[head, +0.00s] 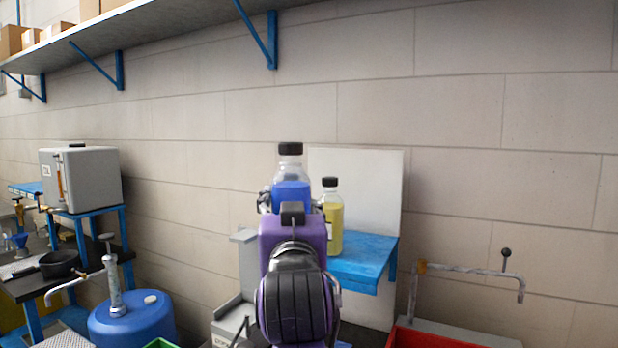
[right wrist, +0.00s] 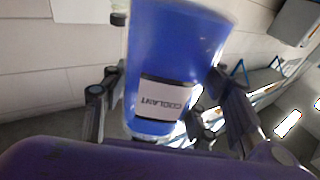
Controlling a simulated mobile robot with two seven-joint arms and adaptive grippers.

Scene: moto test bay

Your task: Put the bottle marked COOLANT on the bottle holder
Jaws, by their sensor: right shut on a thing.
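The bottle marked COOLANT (right wrist: 178,50) is clear with blue liquid and a black cap. My left gripper is not in view.
A bottle of yellow liquid (head: 334,228) stands at the ledge's left, close beside the held bottle in the picture. The ledge's right part is bare. A blue drum (head: 135,322) with a pump is at lower left. A red bin (head: 425,338) is at lower right.

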